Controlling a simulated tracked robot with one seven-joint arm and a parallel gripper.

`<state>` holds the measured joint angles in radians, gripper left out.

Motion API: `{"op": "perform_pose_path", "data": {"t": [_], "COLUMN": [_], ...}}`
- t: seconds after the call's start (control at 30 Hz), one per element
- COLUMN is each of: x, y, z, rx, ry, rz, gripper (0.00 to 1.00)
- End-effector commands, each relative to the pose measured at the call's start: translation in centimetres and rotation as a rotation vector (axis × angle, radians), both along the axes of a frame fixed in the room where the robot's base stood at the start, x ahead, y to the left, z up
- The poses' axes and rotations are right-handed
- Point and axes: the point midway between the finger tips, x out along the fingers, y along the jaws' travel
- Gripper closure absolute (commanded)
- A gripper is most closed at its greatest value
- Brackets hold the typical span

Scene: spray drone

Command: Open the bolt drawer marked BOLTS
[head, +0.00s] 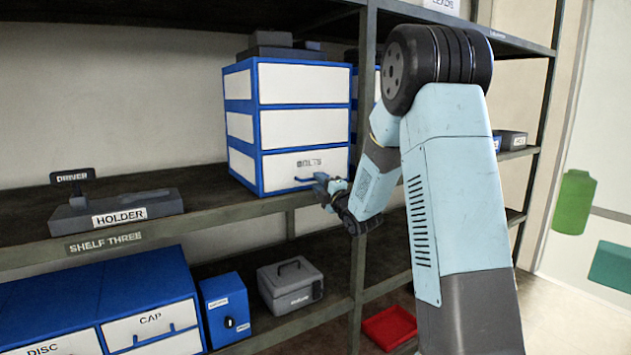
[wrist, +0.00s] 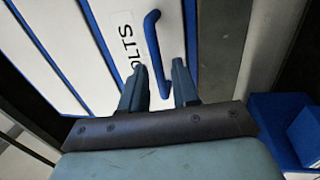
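The BOLTS drawer (head: 290,168) is the bottom white-fronted drawer of a blue cabinet (head: 260,137) on the shelf. Its front looks flush with the drawers above, so it appears shut. The wrist view shows the front turned on its side, with part of the BOLTS label (wrist: 127,45) and the blue bar handle (wrist: 153,45). My gripper (wrist: 158,85) is open, its two fingers apart, with one end of the handle showing between them. Contact cannot be told. In the head view my gripper (head: 328,186) is at the right part of the drawer front, partly covering the handle.
A grey holder (head: 160,204) and a DRIVER sign stand left on the same shelf (head: 225,207). Below are blue DISC and CAP drawers (head: 150,325), a small blue box (head: 225,308) and a grey case (head: 290,285). A shelf post (head: 366,80) rises just right of the cabinet.

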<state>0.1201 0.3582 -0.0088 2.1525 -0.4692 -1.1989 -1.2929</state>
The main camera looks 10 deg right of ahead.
Motion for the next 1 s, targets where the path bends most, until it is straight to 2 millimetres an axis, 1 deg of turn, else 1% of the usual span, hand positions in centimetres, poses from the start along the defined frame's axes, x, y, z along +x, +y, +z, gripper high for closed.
{"op": "perform_pose_path", "data": {"t": [0.03,0.1,0.23,0.4,0.6,0.67,0.9,0.93,1.0], "x": [0.7,1.4,2.3,2.7,2.7,2.7,2.7,2.7,2.7], "y": [0.3,0.5,0.7,0.8,0.8,0.8,0.7,0.7,0.7], "z": [0.2,0.3,0.5,0.6,0.6,0.6,0.5,0.5,0.5], "rx": [0.0,0.0,0.0,0.0,0.0,0.0,0.0,0.0,0.0], "ry": [-0.001,0.0,0.0,0.0,0.0,0.0,0.001,0.001,0.002], "rz": [0.001,0.0,-0.001,-0.002,-0.002,-0.002,-0.002,-0.002,-0.002], "gripper": [0.7,0.7,0.7,0.7,0.7,0.75,0.98,1.0,1.0]}}
